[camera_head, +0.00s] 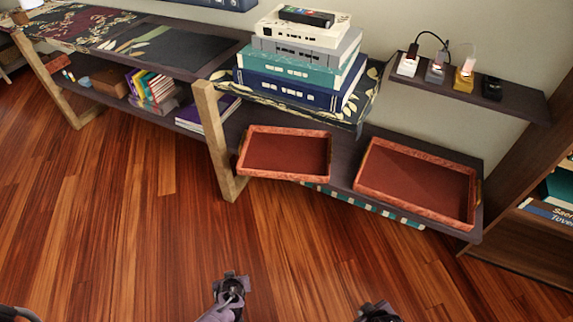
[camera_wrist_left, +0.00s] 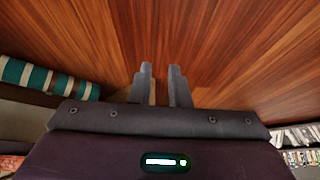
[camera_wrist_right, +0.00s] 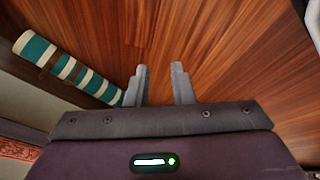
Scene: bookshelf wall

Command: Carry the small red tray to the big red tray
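The small red tray (camera_head: 287,152) rests on the right end of the low dark shelf, beside the wooden leg. It is empty and has a patterned rim. The big red tray (camera_head: 418,183) sits to its right on the same shelf, also empty, with a gap between them. A red patterned edge shows at the lower left of the right wrist view; I cannot tell which tray it is. My left gripper (camera_head: 230,278) is open and empty over the floor, below the small tray in the picture. My right gripper (camera_head: 376,309) is open and empty at the bottom edge.
A stack of books (camera_head: 300,78) with devices on top stands on the raised shelf behind the small tray. A small wall shelf (camera_head: 470,90) with chargers hangs above the big tray. A bookcase (camera_head: 530,240) stands at right. The wood floor (camera_head: 120,230) in front is clear.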

